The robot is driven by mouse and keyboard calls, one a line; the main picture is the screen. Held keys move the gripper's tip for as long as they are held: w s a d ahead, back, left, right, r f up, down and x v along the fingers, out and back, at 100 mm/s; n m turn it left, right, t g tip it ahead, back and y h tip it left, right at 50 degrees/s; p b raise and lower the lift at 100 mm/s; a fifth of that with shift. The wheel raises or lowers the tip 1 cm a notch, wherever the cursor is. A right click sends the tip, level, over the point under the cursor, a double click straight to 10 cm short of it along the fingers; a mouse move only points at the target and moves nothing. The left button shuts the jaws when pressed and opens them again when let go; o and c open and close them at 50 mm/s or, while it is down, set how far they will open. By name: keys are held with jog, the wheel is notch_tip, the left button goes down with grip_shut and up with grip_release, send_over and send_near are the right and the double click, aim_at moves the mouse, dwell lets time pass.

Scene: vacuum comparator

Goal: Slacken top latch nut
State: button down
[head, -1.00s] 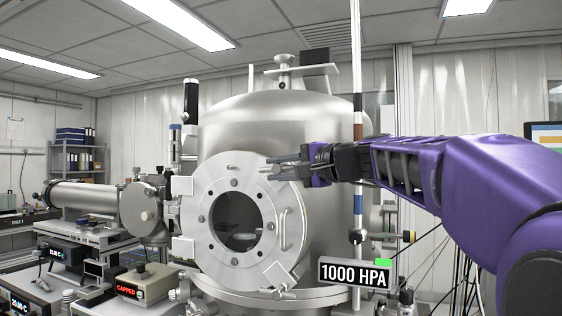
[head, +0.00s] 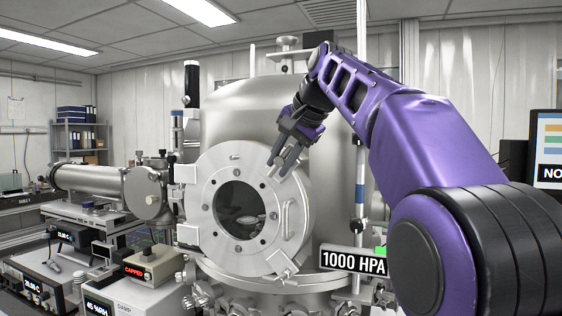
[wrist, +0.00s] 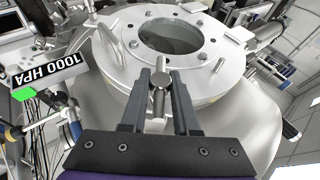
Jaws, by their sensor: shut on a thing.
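The round chamber door (head: 207,198) is a bright metal disc with a dark window, seen face-on in the head view and from above in the wrist view (wrist: 112,65). My gripper (head: 275,168) reaches down to the door's upper right rim. In the wrist view my gripper (wrist: 160,82) has its two dark fingers on either side of the metal top latch nut (wrist: 159,79), shut on it. A short metal rod runs from the nut back toward my palm. In the head view the fingers cover the nut. The lower latch (head: 283,273) shows at the door's lower right.
A door handle (head: 286,220) stands out on the right of the door. A "1000 HPA" sign (head: 353,261) and a striped vertical pole (head: 360,190) are right of the chamber (head: 240,110). Instruments, including a "CAPPED" box (head: 150,268), fill the lower left.

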jog(key=shift+g+h, duration=0.3)
jog(key=shift+h, duration=0.2)
jog(key=shift+f+h, duration=0.15)
jog(key=shift+h, duration=0.15)
jog(key=c, duration=0.7)
grip_release()
jog(key=shift+o, duration=0.2)
